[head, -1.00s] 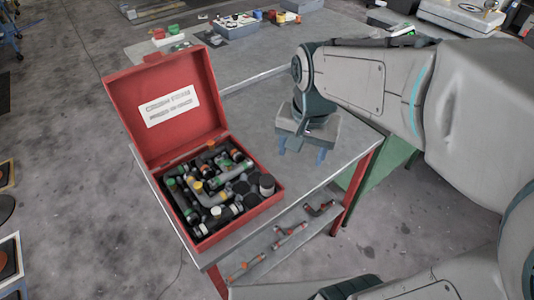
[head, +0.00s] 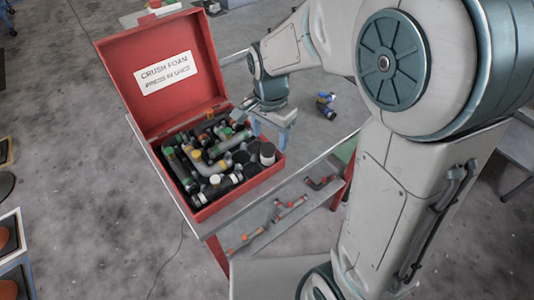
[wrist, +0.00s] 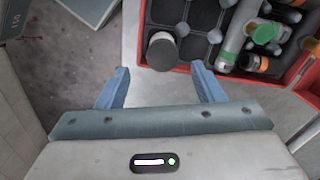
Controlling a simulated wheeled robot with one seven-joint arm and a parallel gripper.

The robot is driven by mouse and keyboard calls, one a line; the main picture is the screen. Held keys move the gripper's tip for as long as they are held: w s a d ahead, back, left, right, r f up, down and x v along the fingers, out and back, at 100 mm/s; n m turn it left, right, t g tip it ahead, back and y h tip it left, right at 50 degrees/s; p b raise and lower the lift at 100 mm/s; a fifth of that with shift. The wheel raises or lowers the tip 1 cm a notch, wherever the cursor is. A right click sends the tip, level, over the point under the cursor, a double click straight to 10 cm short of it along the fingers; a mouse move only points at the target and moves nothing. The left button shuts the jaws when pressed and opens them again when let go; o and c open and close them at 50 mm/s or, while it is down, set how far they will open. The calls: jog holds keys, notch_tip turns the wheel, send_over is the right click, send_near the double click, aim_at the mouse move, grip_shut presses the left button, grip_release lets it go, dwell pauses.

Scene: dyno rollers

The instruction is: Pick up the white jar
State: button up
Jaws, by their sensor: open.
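The white jar (head: 267,154), a short cylinder with a dark grey end and a pale side, sits in the front right corner compartment of the open red box (head: 228,203). In the wrist view the jar (wrist: 162,52) shows at the box's near edge, just beyond and between the blue fingertips. My gripper (head: 269,133) is open and empty, close above the jar's corner in the head view. In the wrist view the gripper (wrist: 160,70) has its fingers spread wider than the jar. I cannot tell the exact height gap.
The box holds several pipe fittings and bottles, including a green-capped bottle (wrist: 263,34). Its raised lid (head: 160,75) stands behind. A small blue and black part (head: 326,106) lies on the grey table to the right. A lower shelf (head: 275,222) holds red-tipped tools.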

aim_at(268, 148)
jog(key=f, duration=0.5)
jog(key=shift+a+f, duration=0.1)
jog(key=shift+a, duration=0.1)
jog(key=c, duration=1.1)
jog(key=shift+o, duration=0.2)
